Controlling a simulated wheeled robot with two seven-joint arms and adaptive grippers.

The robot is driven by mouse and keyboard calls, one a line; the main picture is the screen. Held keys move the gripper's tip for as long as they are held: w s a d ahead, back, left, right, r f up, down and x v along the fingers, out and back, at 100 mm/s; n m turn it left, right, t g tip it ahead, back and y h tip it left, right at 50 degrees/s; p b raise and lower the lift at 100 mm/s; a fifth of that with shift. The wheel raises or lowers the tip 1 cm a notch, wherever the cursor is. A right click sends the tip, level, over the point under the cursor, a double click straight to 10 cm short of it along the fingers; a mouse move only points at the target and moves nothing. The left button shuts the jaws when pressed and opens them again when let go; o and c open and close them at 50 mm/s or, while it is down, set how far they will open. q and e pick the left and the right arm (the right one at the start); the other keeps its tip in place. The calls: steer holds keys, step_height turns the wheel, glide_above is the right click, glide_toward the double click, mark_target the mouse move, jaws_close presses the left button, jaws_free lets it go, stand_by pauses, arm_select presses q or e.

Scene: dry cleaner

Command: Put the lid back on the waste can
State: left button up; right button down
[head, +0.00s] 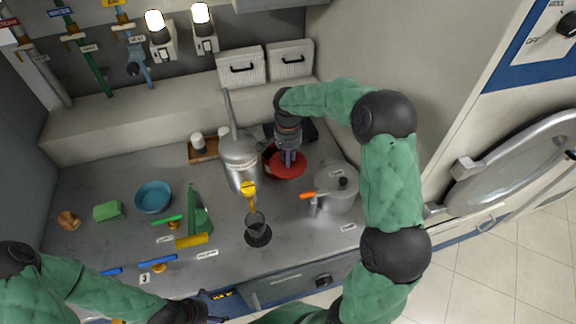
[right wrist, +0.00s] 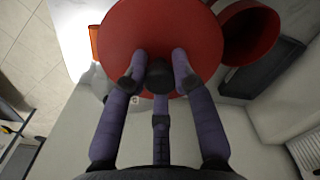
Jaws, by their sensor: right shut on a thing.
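The red round lid (head: 290,166) is held level at the back middle of the counter in the head view. My right gripper (head: 289,156) points down and is shut on the lid's black knob. In the right wrist view the lid (right wrist: 150,28) is close below the fingers, with the knob (right wrist: 159,76) between them. The red waste can (right wrist: 250,32) is open, its dark inside showing, and stands apart from the lid at its right. In the head view the can is mostly hidden behind the lid and gripper. My left gripper (head: 208,318) is at the bottom edge, mostly cut off.
A silver kettle-like vessel (head: 238,152) with a yellow spout tip stands just left of the lid. A grey lidded pot (head: 337,190) with an orange handle stands to the right. A dark cup (head: 257,229) is in front. A blue bowl (head: 153,197) lies left.

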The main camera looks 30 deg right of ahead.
step_height(320, 180, up, 5)
steer(key=shift+r, duration=0.2)
steer(key=shift+w+d+r+p, duration=0.1)
steer(key=shift+w+r+p, duration=0.15)
steer(key=shift+p, duration=0.2)
steer(key=w+d+f+n+p, duration=0.3)
steer(key=w+f+n+p, duration=0.45)
steer(key=w, duration=0.75)
step_height(320, 180, down, 8)
steer(key=m+b, duration=0.1)
steer(key=b, duration=0.1)
steer(key=shift+b, duration=0.75)
stand_by(1.5)
steer(key=shift+f+b, duration=0.1)
steer(key=shift+b, duration=0.55)
stand_by(1.0)
